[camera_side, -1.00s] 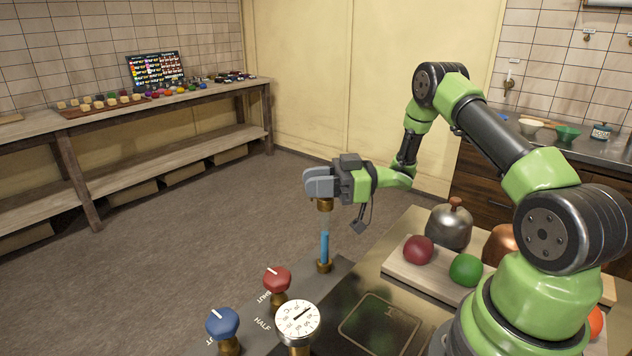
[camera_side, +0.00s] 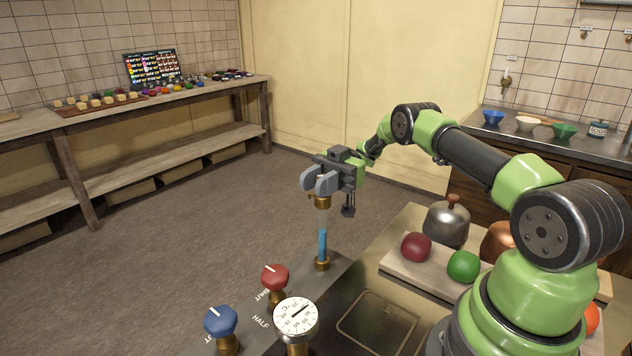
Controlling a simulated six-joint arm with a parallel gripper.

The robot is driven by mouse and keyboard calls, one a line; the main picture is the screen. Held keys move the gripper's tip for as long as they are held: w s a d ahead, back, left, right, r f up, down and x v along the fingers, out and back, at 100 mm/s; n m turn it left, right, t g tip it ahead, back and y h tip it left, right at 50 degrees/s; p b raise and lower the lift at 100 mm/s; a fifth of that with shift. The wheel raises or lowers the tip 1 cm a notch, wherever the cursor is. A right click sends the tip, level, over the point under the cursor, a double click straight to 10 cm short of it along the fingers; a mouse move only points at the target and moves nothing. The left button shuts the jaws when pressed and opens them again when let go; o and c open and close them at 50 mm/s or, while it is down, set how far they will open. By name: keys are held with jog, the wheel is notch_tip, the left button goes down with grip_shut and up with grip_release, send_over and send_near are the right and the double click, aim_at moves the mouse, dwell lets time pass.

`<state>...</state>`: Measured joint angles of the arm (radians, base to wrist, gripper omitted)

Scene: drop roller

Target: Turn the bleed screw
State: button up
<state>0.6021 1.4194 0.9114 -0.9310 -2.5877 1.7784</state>
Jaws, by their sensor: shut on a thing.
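A sight glass (camera_side: 323,243) stands upright on the metal plate, with blue liquid in its lower part and brass fittings at its foot and top. The bleed screw is at the brass top fitting (camera_side: 322,202), where my grey fingers hide most of it. My gripper (camera_side: 320,181) is at the top of the glass, its two fingers shut on the bleed screw from either side. The screw's exact angle cannot be made out.
A red knob (camera_side: 275,277), a blue knob (camera_side: 221,321) and a white dial gauge (camera_side: 296,315) stand in front of the glass. To the right, a board holds a dark red ball (camera_side: 416,247), a green ball (camera_side: 464,266) and a metal dome (camera_side: 447,224).

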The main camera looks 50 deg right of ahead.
jog(key=shift+s+n+g, duration=0.1)
jog(key=shift+n+g, duration=0.4)
jog(key=shift+g, duration=0.3)
jog(key=o, duration=0.9)
jog(key=shift+m+t, duration=0.3)
jog(key=shift+t, duration=0.2)
